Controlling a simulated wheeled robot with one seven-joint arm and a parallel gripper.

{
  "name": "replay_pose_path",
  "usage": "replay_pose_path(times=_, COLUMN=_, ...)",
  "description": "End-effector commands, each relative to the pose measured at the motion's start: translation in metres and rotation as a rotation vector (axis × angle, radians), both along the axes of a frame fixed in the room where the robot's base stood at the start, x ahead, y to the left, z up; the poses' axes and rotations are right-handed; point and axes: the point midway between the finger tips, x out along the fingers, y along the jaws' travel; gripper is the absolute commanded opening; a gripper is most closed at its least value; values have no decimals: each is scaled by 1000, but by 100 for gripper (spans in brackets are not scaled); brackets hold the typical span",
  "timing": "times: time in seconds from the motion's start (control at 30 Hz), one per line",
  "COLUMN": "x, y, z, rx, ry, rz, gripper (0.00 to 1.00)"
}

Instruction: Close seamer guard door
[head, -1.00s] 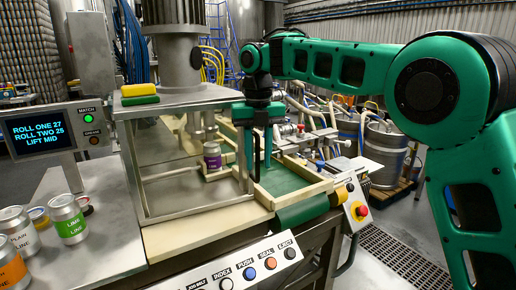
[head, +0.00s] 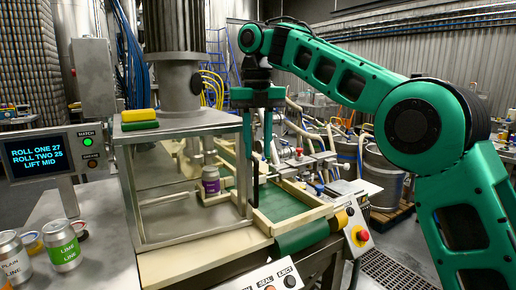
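The seamer guard (head: 181,124) is a metal-framed, clear-sided box around the seaming head. Its front panel frame (head: 190,239) shows at left centre; I cannot tell how far the door stands from its closed position. A dark upright bar (head: 255,190), perhaps the door handle, stands at the guard's right edge. My gripper (head: 259,160) points down there, its two green fingers apart, with the bar's top near or between them. Contact is unclear. A purple-labelled can (head: 211,181) stands inside the guard area.
A lit display (head: 40,154) reads "ROLL ONE 27, ROLL TWO 25, LIFT MID". Labelled cans (head: 63,245) stand on the left table. A green conveyor belt (head: 290,203) and red button (head: 362,236) are to the right.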

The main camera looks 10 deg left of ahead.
Motion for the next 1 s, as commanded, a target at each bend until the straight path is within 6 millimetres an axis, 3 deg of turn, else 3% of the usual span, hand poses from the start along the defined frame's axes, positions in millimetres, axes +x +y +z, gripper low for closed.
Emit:
replay_pose_path(times=0.07, x=0, y=0, z=0, rx=0, ry=0, rz=0, gripper=29)
replay_pose_path(times=0.2, x=-1, y=-1, z=0, rx=4, ry=-3, rz=-14, gripper=1)
replay_pose_path(times=0.37, x=-5, y=-6, z=2, rx=43, ry=-28, rz=-136, gripper=0)
replay_pose_path(times=0.67, x=-23, y=-27, z=-1, rx=212, ry=-63, rz=-587, gripper=0)
replay_pose_path(times=1.0, x=-70, y=-65, z=-16, rx=515, ry=42, rz=-1250, gripper=0)
